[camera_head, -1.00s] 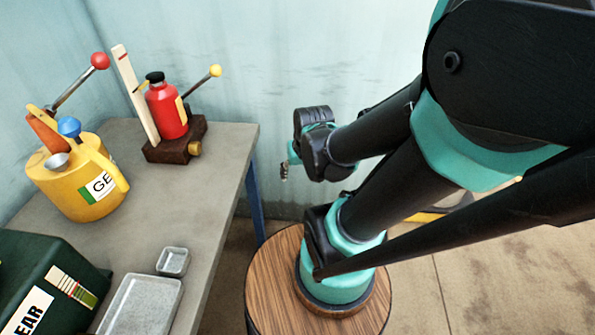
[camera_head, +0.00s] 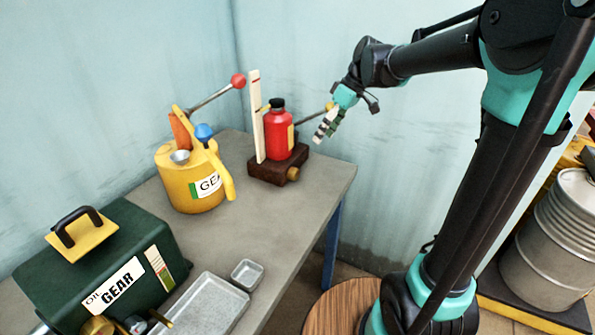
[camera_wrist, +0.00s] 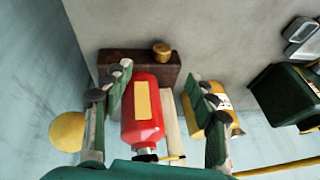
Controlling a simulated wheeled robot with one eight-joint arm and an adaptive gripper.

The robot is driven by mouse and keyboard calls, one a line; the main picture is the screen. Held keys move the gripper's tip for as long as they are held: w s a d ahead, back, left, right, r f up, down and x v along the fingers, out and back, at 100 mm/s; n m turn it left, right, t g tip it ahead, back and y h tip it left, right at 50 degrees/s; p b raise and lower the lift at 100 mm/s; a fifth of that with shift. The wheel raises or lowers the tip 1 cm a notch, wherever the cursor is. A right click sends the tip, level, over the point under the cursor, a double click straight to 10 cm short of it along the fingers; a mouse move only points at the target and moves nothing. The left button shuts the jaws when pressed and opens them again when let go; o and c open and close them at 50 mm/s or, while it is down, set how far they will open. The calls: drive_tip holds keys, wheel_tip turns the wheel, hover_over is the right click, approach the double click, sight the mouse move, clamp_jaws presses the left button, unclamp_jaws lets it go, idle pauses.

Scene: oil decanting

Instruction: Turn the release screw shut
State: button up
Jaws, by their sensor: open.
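The brass release screw (camera_head: 293,174) sticks out of the front of a dark wooden base (camera_head: 262,169) under a red bottle-like body (camera_head: 278,137) with a black cap. In the wrist view the screw (camera_wrist: 161,49) is at the top centre, beyond the red body (camera_wrist: 142,110). My gripper (camera_head: 329,126) is in the air to the right of the red body, above the screw's height and apart from it. In the wrist view its fingers (camera_wrist: 160,77) are spread and appear on either side of the red body, with nothing gripped. Whether they touch it cannot be told.
A yellow-knobbed lever (camera_head: 310,118) and a pale upright board (camera_head: 256,115) flank the red body. A yellow oil can (camera_head: 190,177), a green gear oil box (camera_head: 100,265) and metal trays (camera_head: 205,305) stand on the grey table (camera_head: 320,190). A drum (camera_head: 550,240) is at right.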

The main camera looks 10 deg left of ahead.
sight(297, 169)
drive_tip(key=shift+n, duration=0.4)
drive_tip(key=x, duration=0.5)
drive_tip(key=a+x, duration=0.1)
drive_tip(key=x, duration=1.1)
drive_tip(key=shift+w+a+r, duration=0.1)
drive_tip(key=shift+a+r, duration=0.25)
drive_tip(key=shift+r, duration=0.05)
drive_tip(key=c, duration=1.2)
drive_tip(key=shift+o, duration=0.2)
